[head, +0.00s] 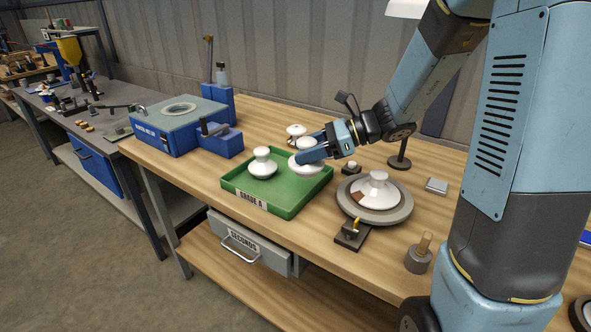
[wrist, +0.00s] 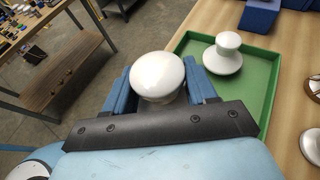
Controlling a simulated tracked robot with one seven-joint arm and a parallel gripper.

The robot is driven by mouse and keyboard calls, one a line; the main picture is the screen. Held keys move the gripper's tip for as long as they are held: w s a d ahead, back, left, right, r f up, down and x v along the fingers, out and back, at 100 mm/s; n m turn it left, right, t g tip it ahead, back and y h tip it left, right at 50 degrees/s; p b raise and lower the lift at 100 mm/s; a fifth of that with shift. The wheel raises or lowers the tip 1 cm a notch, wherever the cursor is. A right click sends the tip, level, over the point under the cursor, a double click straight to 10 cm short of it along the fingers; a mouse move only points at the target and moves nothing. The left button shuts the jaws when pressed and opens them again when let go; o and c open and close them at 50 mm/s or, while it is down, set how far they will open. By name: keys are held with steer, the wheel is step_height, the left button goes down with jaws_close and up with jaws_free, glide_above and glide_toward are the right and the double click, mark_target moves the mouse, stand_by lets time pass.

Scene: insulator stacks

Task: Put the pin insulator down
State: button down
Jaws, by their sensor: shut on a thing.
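My gripper (head: 312,152) is shut on a white pin insulator (head: 303,168), with a blue finger on either side of it. In the wrist view the held insulator's rounded white top (wrist: 157,72) shows between the fingers. In the head view it appears at the right rear part of the green tray (head: 266,206), labelled "GRADE A". I cannot tell whether it touches the tray floor. Another white insulator (head: 262,165) stands upright in the tray's left part, apart from the held one; it also shows in the wrist view (wrist: 223,55).
A white insulator (head: 375,188) sits on a round grey plate (head: 398,210) right of the tray. Another (head: 296,130) stands behind the tray. A blue tester (head: 180,124) is at left; a "SECONDS" drawer (head: 248,246) hangs below the bench. The tray's front middle is clear.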

steer(key=w+a+f, duration=0.1)
steer(key=w+f, duration=0.3)
steer(key=w+a+f, duration=0.1)
steer(key=w+f, duration=0.2)
steer(key=shift+a, duration=0.3)
step_height(320, 180, down, 3)
steer(key=shift+f, duration=0.1)
steer(key=shift+c, duration=1.7)
jaws_free()
